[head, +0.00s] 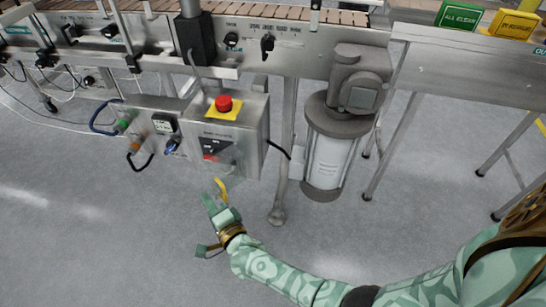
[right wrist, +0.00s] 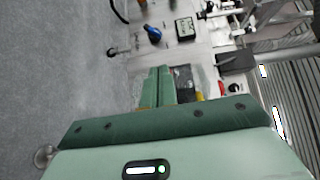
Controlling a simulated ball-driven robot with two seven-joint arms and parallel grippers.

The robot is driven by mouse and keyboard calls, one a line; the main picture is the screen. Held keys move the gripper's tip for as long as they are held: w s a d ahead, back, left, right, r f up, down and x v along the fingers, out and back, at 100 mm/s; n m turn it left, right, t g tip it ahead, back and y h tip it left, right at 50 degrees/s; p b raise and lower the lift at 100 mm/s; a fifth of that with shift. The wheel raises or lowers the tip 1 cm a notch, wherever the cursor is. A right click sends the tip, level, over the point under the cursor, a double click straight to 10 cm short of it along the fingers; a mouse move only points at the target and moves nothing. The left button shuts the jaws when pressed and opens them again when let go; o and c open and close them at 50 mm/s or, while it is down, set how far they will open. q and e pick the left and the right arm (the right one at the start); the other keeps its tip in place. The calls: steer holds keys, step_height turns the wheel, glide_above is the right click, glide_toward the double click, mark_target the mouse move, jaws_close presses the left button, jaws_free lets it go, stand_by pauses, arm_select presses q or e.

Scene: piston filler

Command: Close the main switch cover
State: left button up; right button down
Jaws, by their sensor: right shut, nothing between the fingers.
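The main switch (head: 211,149), with red and black parts, is on the front of the grey control box (head: 254,150). A faint see-through panel (head: 230,167), which looks like its cover, shows at the lower right of the switch; its exact angle is hard to tell. My right gripper (head: 213,195) is below the box front, pointing up toward it. In the right wrist view its green fingers (right wrist: 158,86) are together and empty, in front of the box face, partly hiding the switch area. Whether they touch the cover cannot be told. My left gripper is out of view.
A red emergency button (head: 223,104) on a yellow plate tops the box. A blue knob (head: 172,146) and cabled connectors (head: 122,124) are to the left. A motor and cylinder unit (head: 330,145) stands to the right. The floor below is clear.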

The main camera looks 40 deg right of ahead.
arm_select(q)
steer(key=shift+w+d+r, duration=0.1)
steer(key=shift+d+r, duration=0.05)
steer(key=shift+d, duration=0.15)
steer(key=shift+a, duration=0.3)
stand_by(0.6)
